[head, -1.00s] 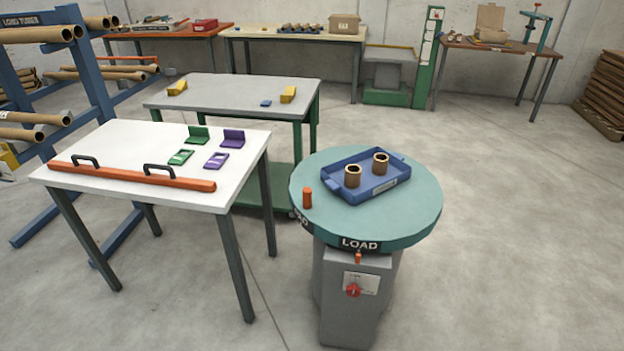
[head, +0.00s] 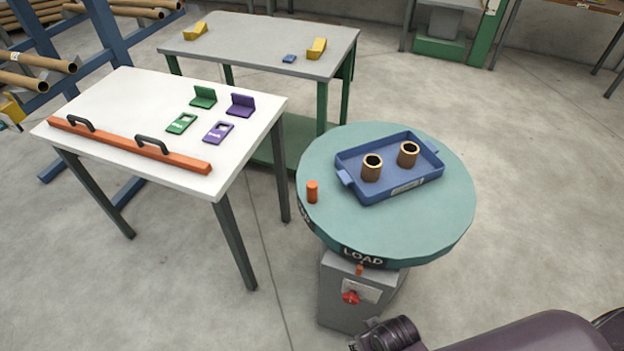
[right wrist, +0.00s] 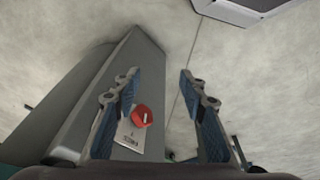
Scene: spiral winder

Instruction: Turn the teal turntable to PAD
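The teal turntable (head: 400,225) sits on a grey pedestal (head: 340,305). Its LOAD label (head: 362,257) faces front, just above a small orange pointer (head: 359,269). Another dark label on the rim, further left, is cut off by the view angle. An orange peg (head: 312,191) stands upright on the turntable's left edge. A red knob (head: 350,297) is on the pedestal front; it also shows in the right wrist view (right wrist: 142,116). My right gripper (right wrist: 160,80) is open and empty in front of the pedestal. My left gripper is not in view.
A blue tray (head: 377,191) with two brown tubes stands on the turntable. A white table (head: 120,105) at left holds an orange bar (head: 125,145) and green and purple pieces. A grey table (head: 250,40) stands behind.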

